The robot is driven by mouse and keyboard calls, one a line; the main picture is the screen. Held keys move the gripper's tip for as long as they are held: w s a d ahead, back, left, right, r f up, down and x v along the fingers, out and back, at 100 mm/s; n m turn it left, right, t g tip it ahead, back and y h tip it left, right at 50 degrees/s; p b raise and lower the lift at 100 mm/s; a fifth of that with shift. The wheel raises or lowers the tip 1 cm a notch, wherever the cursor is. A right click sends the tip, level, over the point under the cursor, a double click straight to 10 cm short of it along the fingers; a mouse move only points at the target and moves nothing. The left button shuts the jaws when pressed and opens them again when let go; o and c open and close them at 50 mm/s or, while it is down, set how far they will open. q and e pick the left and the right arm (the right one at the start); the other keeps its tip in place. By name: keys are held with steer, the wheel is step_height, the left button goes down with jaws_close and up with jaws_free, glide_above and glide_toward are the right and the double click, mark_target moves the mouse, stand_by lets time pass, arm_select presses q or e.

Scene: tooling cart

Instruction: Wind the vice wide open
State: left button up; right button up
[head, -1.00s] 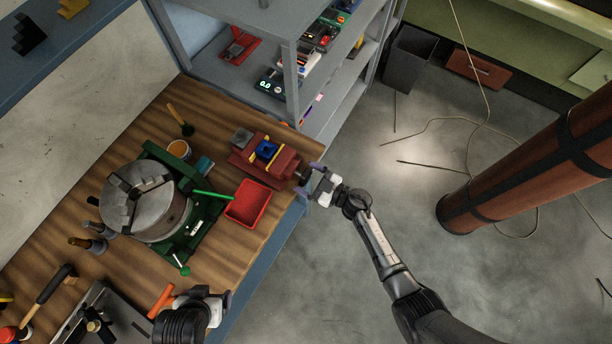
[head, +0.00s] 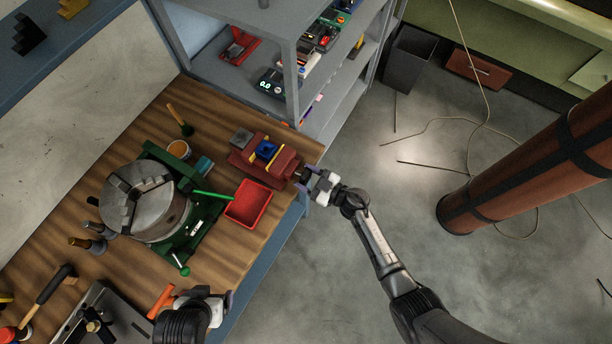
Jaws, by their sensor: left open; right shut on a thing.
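The red vice (head: 278,166) stands at the right end of the wooden bench. A blue part with some yellow (head: 267,150) sits at its jaws; I cannot tell how wide the gap is. My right gripper (head: 304,178) is at the vice's right end, past the bench edge, shut on the vice's handle, which is mostly hidden by the fingers. My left gripper (head: 204,294) is open and empty over the bench's front edge, well away from the vice.
A red tray (head: 248,205) lies just in front of the vice. A rotary table with a chuck (head: 140,195) on a green base stands left of it. An orange handle (head: 161,301) lies beside my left gripper. Grey shelving (head: 290,85) rises behind the vice.

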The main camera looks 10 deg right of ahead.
steer(key=shift+n, duration=0.3)
steer(key=shift+n, duration=1)
steer(key=shift+s+f+n+b, duration=0.15)
steer(key=shift+n+b, duration=0.55)
steer(key=shift+n, duration=1.3)
steer(key=shift+n, duration=0.3)
steer(key=o, duration=0.8)
steer(key=shift+a, duration=0.1)
steer(key=shift+o, duration=0.6)
